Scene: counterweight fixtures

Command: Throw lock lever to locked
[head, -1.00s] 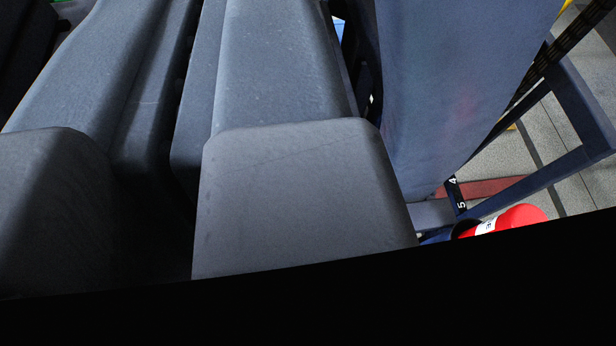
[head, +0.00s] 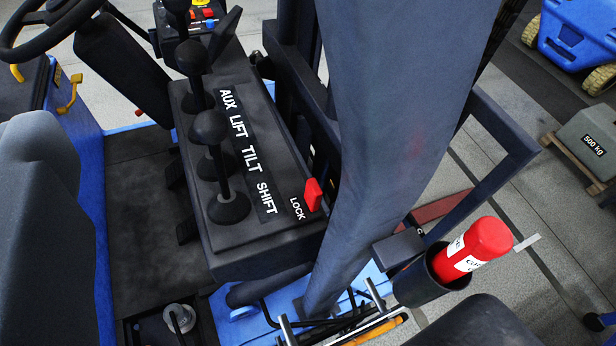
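The lock lever (head: 313,194) is a small red handle at the right edge of a dark control console (head: 245,240), beside the white LOCK label. It stands up from the console, close to a dark slanted pillar on its right. I cannot tell from this view whether it is in its locked position. My gripper is not clearly visible in the head view, so its opening and its distance from the lever cannot be told.
Several black knobbed levers (head: 228,206) stand left of the AUX, LIFT, TILT and SHIFT labels. The dark pillar (head: 385,120) rises right of the lock lever. A red cylinder (head: 485,240) sits in a black holder. A steering wheel (head: 40,30) and seat (head: 42,220) are left.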

